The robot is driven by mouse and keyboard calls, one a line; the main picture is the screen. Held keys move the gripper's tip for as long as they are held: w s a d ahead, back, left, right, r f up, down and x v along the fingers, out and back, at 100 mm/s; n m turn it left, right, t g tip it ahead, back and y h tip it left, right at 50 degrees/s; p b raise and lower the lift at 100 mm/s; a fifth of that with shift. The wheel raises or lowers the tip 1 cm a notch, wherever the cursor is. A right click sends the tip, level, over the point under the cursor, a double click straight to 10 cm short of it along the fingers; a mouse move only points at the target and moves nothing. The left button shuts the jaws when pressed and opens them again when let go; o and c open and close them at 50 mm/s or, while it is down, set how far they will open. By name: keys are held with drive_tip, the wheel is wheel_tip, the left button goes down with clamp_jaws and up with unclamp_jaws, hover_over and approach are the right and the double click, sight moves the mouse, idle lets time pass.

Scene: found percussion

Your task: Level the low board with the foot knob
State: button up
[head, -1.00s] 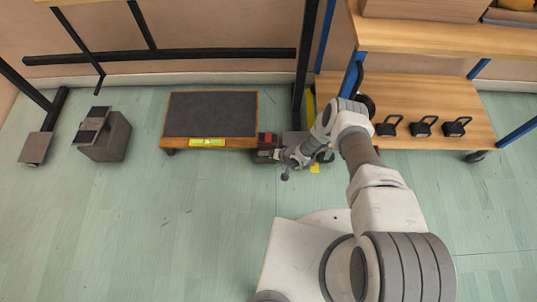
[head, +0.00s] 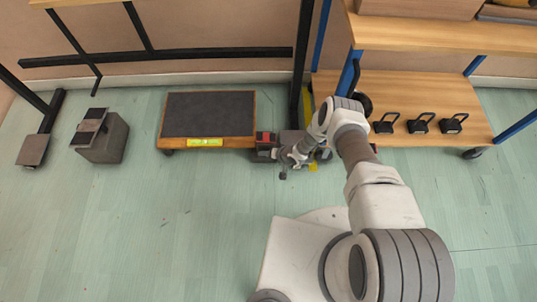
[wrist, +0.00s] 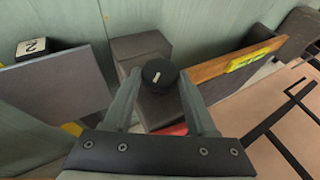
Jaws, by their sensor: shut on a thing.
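The low board (head: 210,114) has a dark top in a wooden frame and lies near the floor at the wall. A yellow-green spirit level (head: 205,142) is on its front edge; its bubble is too small to read. In the wrist view the wooden edge (wrist: 208,70) and the level (wrist: 247,61) are at right. My gripper (wrist: 160,84) is shut on the round black foot knob (wrist: 158,71), one finger on each side. A pale mark shows on the knob's top. In the head view my wrist hides the knob, right of the board's front corner.
A dark block with a red part (head: 264,140) stands close beside the board. A grey block (head: 104,140) stands at left. The floor in front of the board is clear.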

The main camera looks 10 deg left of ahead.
drive_tip(key=shift+a+r+p, duration=0.1)
drive_tip(key=shift+r+p, duration=0.05)
drive_tip(key=shift+p, duration=0.25)
drive_tip(key=shift+s+a+h+p, duration=0.1)
drive_tip(key=shift+h+p, duration=0.45)
drive_tip(key=shift+h, duration=0.05)
drive_tip(key=shift+a+n+t+h+p, duration=0.25)
drive_tip(key=shift+h+p, duration=0.25)
drive_tip(key=shift+h, duration=0.4)
drive_tip(key=shift+a+n+t+h+b, duration=0.15)
drive_tip(key=shift+n+t+h+b, duration=0.15)
drive_tip(key=shift+h+b, duration=0.55)
drive_tip(key=shift+s+a+h+b, duration=0.1)
drive_tip(key=shift+h+b, duration=0.3)
drive_tip(key=shift+h, duration=0.25)
drive_tip(key=shift+h+b, duration=0.35)
drive_tip(key=shift+h, duration=0.05)
drive_tip(key=o, duration=1.4)
